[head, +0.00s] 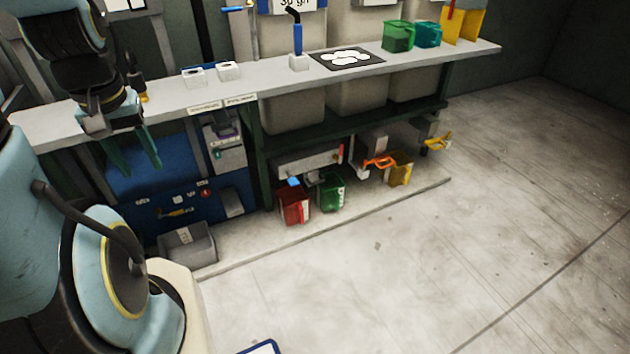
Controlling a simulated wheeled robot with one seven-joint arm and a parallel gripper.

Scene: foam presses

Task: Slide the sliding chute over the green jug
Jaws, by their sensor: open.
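The green jug (333,193) stands on the low platform under the bench, just right of a red jug (294,206). A small blue-topped piece (294,182) sits over the red jug, below a grey rail; it may be part of the sliding chute, but it is too small to tell. My gripper (134,153) is at the left, in front of the bench, with its two green fingers apart, pointing down and empty. It is well left of the jugs and touches neither them nor the rail.
The grey rail housing (308,160) runs above the jugs. A yellow jug (400,169) and an orange handle (379,162) are further right. A grey bin (187,245) stands below a blue machine. The bench top (440,52) overhangs all this. The floor in front is clear.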

